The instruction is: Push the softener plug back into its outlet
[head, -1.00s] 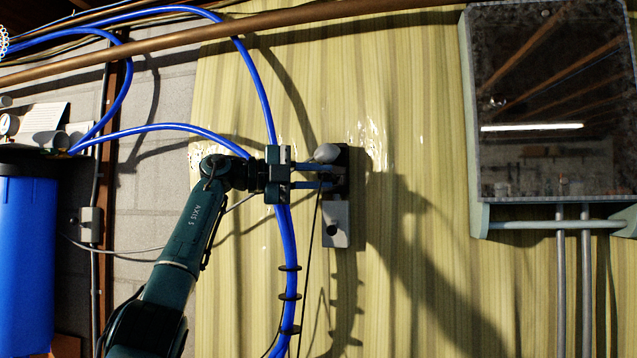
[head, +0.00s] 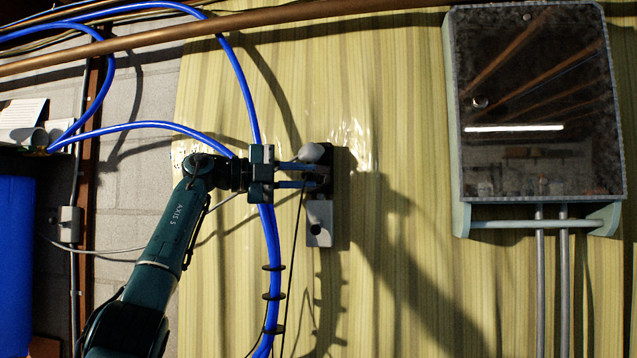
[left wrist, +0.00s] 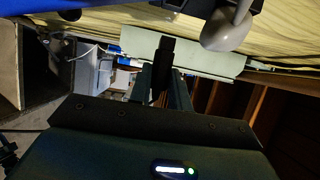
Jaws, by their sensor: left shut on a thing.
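My left gripper (head: 318,176) reaches in from the left at the plate's upper part, shut on the dark plug. In the left wrist view the black plug (left wrist: 165,52) shows between the fingers. A thin black cord hangs from near the fingers. The plug's prongs and any contact with the outlet are hidden. My right gripper is out of view.
A grey rounded knob (head: 312,152) is just above the fingers and is large in the left wrist view (left wrist: 228,28). A blue hose (head: 272,240) passes behind the gripper. A glass-fronted cabinet (head: 535,110) hangs at right; the wall between is clear.

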